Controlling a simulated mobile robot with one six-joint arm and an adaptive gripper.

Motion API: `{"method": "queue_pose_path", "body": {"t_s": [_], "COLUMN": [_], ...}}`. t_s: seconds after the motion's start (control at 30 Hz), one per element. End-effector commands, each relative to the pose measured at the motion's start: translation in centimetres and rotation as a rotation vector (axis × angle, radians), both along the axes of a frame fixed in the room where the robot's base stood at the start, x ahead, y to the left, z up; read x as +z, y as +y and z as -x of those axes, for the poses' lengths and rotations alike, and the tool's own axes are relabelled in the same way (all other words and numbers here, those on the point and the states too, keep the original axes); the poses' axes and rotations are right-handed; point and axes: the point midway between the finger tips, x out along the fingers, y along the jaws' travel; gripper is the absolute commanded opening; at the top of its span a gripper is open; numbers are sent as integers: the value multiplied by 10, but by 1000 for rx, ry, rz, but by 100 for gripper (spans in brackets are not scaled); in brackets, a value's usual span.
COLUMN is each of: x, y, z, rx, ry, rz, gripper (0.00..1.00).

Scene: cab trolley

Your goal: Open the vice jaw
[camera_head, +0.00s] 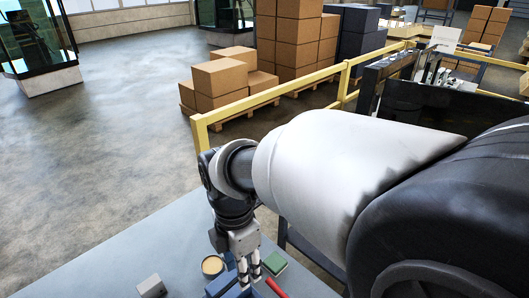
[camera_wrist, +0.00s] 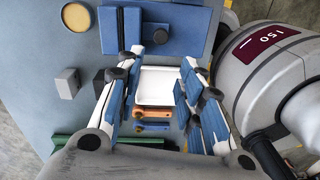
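My gripper (camera_wrist: 160,60) has its two fingers spread wide apart, with nothing held between them. In the head view my gripper (camera_head: 250,282) points down over the table, beside blue parts. Blue parts (camera_head: 221,285) also show left of the fingers in the head view, partly cut off. A red bar (camera_head: 276,288), perhaps a handle, lies right of the fingers. Contact is unclear.
A yellow railing (camera_head: 262,98) stands beyond.

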Motion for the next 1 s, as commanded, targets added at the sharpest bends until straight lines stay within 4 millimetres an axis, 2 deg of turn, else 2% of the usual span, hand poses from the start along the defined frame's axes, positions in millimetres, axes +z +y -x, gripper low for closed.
{"method": "queue_pose_path", "body": {"t_s": [0.6, 0.8, 1.0], "x": [-131, -157, -165], "y": [-6, -6, -7], "z": [6, 6, 6], "rx": [-6, -7, -7], "ry": [3, 1, -1], "rz": [2, 2, 0], "gripper": [34, 34, 34]}}
